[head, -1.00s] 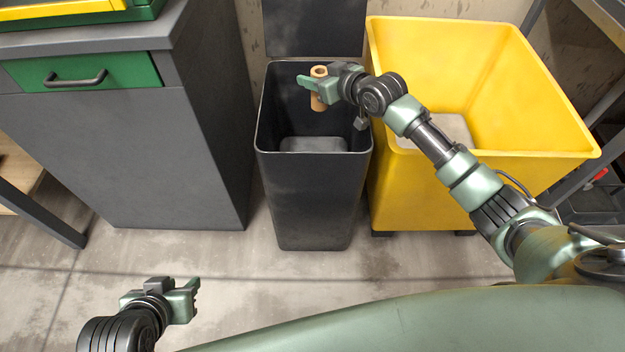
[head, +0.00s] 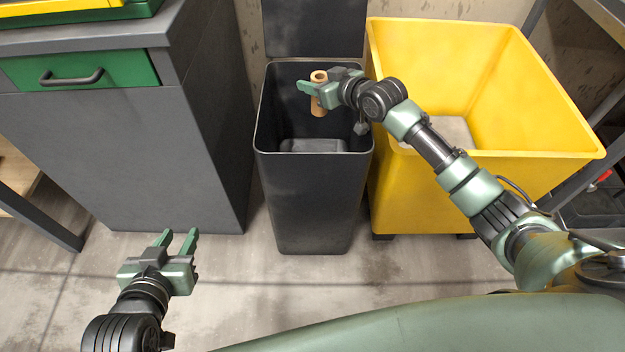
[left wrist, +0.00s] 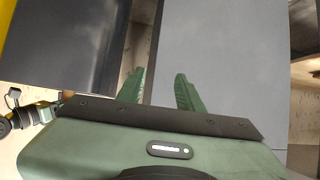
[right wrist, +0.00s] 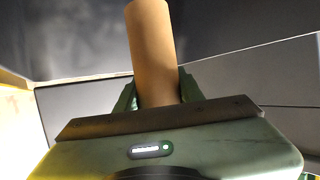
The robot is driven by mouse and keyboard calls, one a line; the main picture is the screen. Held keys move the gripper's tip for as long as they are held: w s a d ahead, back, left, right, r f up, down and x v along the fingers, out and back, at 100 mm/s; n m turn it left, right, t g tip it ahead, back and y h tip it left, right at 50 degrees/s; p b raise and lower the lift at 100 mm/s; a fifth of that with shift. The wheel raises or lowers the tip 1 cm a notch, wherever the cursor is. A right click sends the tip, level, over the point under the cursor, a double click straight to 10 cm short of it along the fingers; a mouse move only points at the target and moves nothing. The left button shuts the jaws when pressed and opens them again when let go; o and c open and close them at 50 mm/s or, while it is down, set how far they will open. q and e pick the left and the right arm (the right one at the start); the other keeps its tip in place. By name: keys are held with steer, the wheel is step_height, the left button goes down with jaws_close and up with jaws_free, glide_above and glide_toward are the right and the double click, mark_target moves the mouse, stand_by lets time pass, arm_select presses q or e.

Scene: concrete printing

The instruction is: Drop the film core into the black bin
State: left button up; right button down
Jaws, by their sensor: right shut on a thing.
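The film core is a short tan tube (head: 319,104), held upright in my right gripper (head: 312,89). The right gripper is shut on it, over the open mouth of the black bin (head: 312,200). In the right wrist view the core (right wrist: 152,50) stands between the green fingers, with the dark bin interior behind it. The bin's lid (head: 313,28) is raised against the wall. My left gripper (head: 176,238) is open and empty, low in front of the grey cabinet. Its parted fingers also show in the left wrist view (left wrist: 162,90).
A large yellow bin (head: 420,190) stands right of the black bin, under my right forearm. A grey cabinet (head: 180,150) with a green drawer (head: 82,72) stands to the left. The concrete floor (head: 230,265) in front is clear.

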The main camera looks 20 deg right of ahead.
steer(key=c, duration=0.8)
jaws_free()
arm_select(q)
steer(key=shift+s, duration=0.1)
arm_select(e)
steer(key=shift+s, duration=0.1)
arm_select(q)
steer(key=s+a+f+g+p, duration=0.1)
steer(key=s+a+f+g, duration=0.1)
steer(key=s, duration=0.3)
steer(key=s+a+f+g+y+p, duration=0.1)
steer(key=s+f+g, duration=0.3)
steer(key=s, duration=0.1)
steer(key=shift+s+a+f+y, duration=0.15)
steer(key=shift+s+a+y, duration=0.05)
steer(key=shift+a+y, duration=0.15)
arm_select(e)
steer(key=v, duration=0.7)
steer(key=shift+s+d+r, duration=0.1)
steer(key=shift+s+r, duration=0.1)
